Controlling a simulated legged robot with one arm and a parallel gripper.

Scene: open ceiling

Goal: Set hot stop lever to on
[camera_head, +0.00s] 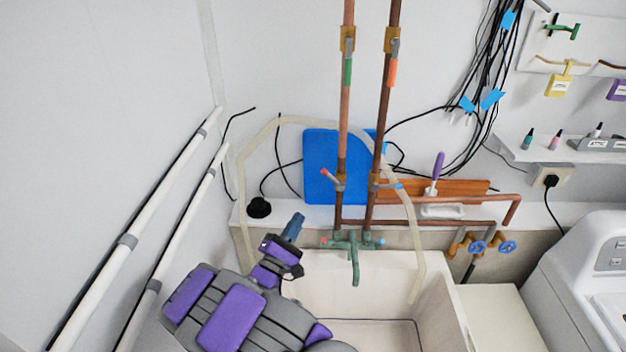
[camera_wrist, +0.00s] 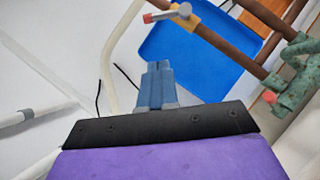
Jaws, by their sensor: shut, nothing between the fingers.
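A red-tipped lever (camera_head: 330,178) sits on a valve low on the left copper pipe, in front of the blue board. It points up and to the left in the head view. The same red-tipped lever shows near the top of the wrist view (camera_wrist: 165,15). No label tells which is the hot stop. My gripper (camera_head: 296,222) is shut and empty, below and left of the red-tipped lever and apart from it. Its blue fingers (camera_wrist: 158,70) are together in the wrist view.
A green faucet (camera_head: 354,256) with red and blue knobs stands over the white sink (camera_head: 440,300). A pale hose (camera_head: 243,200) arches behind my gripper. A blue board (camera_head: 318,150) leans on the wall. Higher levers, green (camera_head: 348,72) and orange (camera_head: 392,73), are on the pipes.

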